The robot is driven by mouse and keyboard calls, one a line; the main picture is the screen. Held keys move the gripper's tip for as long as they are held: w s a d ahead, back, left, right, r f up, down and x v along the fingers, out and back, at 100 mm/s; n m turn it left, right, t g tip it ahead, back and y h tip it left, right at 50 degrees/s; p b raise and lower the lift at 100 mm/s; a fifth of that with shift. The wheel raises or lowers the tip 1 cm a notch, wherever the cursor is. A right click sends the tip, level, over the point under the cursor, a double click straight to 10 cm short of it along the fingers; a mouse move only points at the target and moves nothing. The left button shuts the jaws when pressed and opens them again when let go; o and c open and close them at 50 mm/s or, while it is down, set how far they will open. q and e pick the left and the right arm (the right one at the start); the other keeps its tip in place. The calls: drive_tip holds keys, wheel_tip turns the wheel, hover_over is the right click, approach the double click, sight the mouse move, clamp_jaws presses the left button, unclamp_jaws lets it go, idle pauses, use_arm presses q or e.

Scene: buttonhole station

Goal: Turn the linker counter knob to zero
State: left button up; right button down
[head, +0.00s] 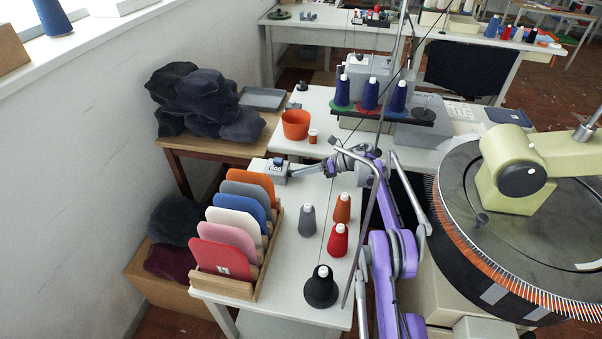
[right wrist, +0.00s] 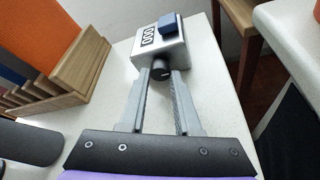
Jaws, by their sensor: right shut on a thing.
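The linker counter (head: 266,172) is a small light-grey box on the white table, beyond the rack of coloured panels. In the right wrist view the counter (right wrist: 168,49) has a digit window (right wrist: 148,36) and a blue part (right wrist: 170,23) on top. I cannot read the digits for certain. Its round black knob (right wrist: 161,69) sits on the side facing me. My right gripper (head: 292,172) reaches the counter from the right. In the right wrist view its two grey fingers (right wrist: 161,75) are shut on the knob, one on each side. My left gripper is not in view.
A wooden rack (head: 262,280) of coloured panels stands just in front of the counter. Several yarn cones, including a red one (head: 338,240), stand right of the rack. An orange pot (head: 296,124) stands behind. The round linking machine (head: 500,240) fills the right side.

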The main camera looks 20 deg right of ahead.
drive_tip(key=c, duration=0.6)
unclamp_jaws()
drive_tip(key=v, duration=1.1)
drive_tip(key=shift+w, duration=0.1)
